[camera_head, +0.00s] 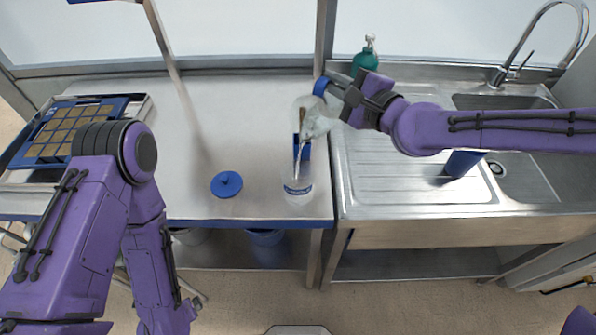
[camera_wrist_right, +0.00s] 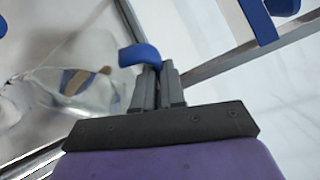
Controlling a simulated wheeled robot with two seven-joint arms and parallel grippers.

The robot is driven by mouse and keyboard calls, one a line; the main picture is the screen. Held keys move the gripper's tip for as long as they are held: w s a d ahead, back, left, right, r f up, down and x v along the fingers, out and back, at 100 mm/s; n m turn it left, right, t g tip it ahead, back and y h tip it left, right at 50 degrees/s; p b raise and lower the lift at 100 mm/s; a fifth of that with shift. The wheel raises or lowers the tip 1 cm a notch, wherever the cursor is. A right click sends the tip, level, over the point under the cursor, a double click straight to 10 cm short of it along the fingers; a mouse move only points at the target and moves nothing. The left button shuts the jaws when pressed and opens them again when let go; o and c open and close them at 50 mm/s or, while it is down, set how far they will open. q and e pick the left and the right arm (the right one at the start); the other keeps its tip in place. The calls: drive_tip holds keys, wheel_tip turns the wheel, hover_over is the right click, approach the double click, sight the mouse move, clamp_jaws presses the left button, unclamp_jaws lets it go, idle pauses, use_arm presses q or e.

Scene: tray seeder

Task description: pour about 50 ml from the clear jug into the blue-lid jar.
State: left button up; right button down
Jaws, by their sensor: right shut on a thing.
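The clear jug (camera_head: 318,122) is tilted over the table's right end, with its blue handle (camera_head: 320,86) in my right gripper (camera_head: 334,89). In the right wrist view the right gripper (camera_wrist_right: 152,72) is shut on the blue handle (camera_wrist_right: 139,55), and the clear jug body (camera_wrist_right: 95,88) lies to its left. The clear jar (camera_head: 298,191) stands open below the jug near the table's front edge. A thin pale streak, seemingly liquid, runs from the jug down towards the jar. The blue lid (camera_head: 227,184) lies on the table left of the jar. My left gripper is out of view.
A blue seed tray (camera_head: 70,148) lies at the table's far left. A green bottle (camera_head: 366,60) stands behind my right gripper. A steel sink (camera_head: 500,105) with a tap is at the right, with a blue object (camera_head: 461,163) on it. The table's middle is clear.

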idle(0.6)
drive_tip(key=w+m+p, duration=0.1)
drive_tip(key=p, duration=0.1)
drive_tip(key=d+r+p, duration=0.1)
drive_tip(key=p, duration=0.1)
drive_tip(key=shift+w+r+m+g, duration=0.2)
drive_tip(key=shift+w+m+g, duration=0.2)
drive_tip(key=shift+w+f+b, duration=0.1)
drive_tip(key=shift+f+b, duration=0.25)
drive_tip(key=shift+f, duration=0.1)
drive_tip(key=shift+w+d+m+g+p, duration=0.5)
drive_tip(key=shift+d+m+p, duration=0.05)
drive_tip(key=shift+m+p, duration=0.25)
drive_tip(key=shift+w+f, duration=0.15)
drive_tip(key=shift+w, duration=0.05)
drive_tip(key=shift+f, duration=0.15)
drive_tip(key=shift+w+m, duration=0.1)
drive_tip(key=shift+m, duration=0.2)
